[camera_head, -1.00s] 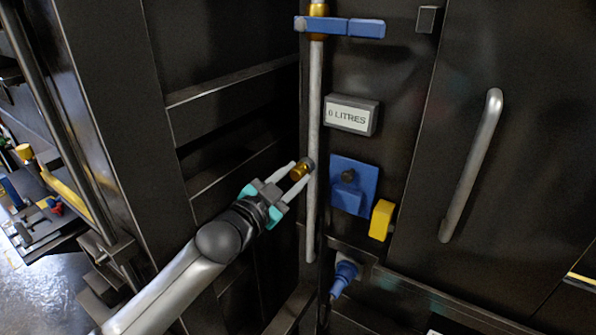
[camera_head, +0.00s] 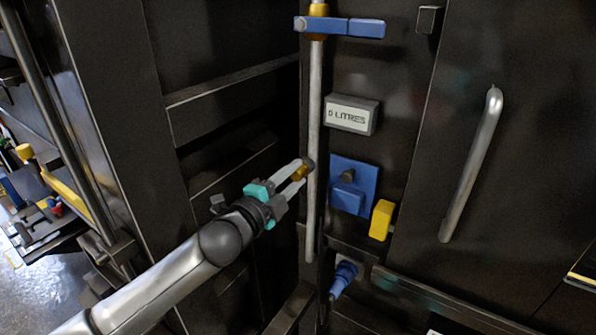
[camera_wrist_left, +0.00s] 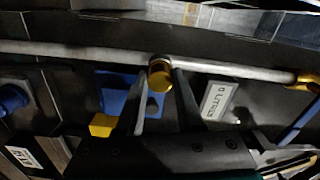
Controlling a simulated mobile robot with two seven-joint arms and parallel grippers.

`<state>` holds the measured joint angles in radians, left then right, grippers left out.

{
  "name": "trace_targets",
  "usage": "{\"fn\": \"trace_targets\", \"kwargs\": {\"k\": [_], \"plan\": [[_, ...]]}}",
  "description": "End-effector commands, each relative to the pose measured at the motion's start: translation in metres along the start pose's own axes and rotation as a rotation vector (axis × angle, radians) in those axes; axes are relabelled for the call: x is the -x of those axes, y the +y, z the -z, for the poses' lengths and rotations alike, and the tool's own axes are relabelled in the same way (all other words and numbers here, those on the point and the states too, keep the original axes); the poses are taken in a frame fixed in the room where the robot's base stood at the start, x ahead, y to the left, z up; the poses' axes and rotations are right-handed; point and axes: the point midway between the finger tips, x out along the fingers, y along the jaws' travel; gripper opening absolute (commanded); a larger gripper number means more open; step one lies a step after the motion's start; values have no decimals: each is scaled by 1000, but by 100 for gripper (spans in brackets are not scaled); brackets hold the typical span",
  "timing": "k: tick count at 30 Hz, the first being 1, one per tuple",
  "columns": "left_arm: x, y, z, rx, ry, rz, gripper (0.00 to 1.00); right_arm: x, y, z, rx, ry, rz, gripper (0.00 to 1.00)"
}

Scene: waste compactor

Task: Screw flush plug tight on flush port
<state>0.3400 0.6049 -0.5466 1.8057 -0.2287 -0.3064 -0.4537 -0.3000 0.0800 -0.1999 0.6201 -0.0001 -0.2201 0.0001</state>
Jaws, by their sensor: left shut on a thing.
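The brass-coloured flush plug (camera_head: 300,173) is at the side of the grey vertical pipe (camera_head: 313,120), about halfway up. My left gripper (camera_head: 298,170) comes in from the lower left and is shut on the plug. In the left wrist view, the round brass plug (camera_wrist_left: 160,76) sits between the two fingers, right against the pipe (camera_wrist_left: 90,50). The flush port is hidden behind the plug and fingertips, so I cannot tell how deep the plug is seated. My right gripper is not in view.
A blue plate (camera_head: 365,175) and a yellow block (camera_head: 381,220) are just right of the pipe. A label box (camera_head: 351,115) reading LITRES and a blue lever (camera_head: 340,26) are above. A blue connector (camera_head: 344,277) is below. A door handle (camera_head: 472,165) is farther right.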

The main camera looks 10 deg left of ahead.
Motion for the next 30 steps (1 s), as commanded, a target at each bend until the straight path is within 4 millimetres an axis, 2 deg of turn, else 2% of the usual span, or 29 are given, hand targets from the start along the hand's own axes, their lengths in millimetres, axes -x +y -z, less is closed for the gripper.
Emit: {"fn": "trace_targets", "kwargs": {"k": [5,12,14,21,22,30], "plan": [[0,0,0,-6,1,-1,0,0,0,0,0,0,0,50],[0,0,0,-369,2,0,0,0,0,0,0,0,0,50],[0,0,0,-426,2,0,0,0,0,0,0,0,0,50],[0,0,0,-446,1,0,0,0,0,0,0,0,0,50],[0,0,0,-446,1,0,39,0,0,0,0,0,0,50],[0,0,0,-444,1,0,70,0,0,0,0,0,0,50]]}}
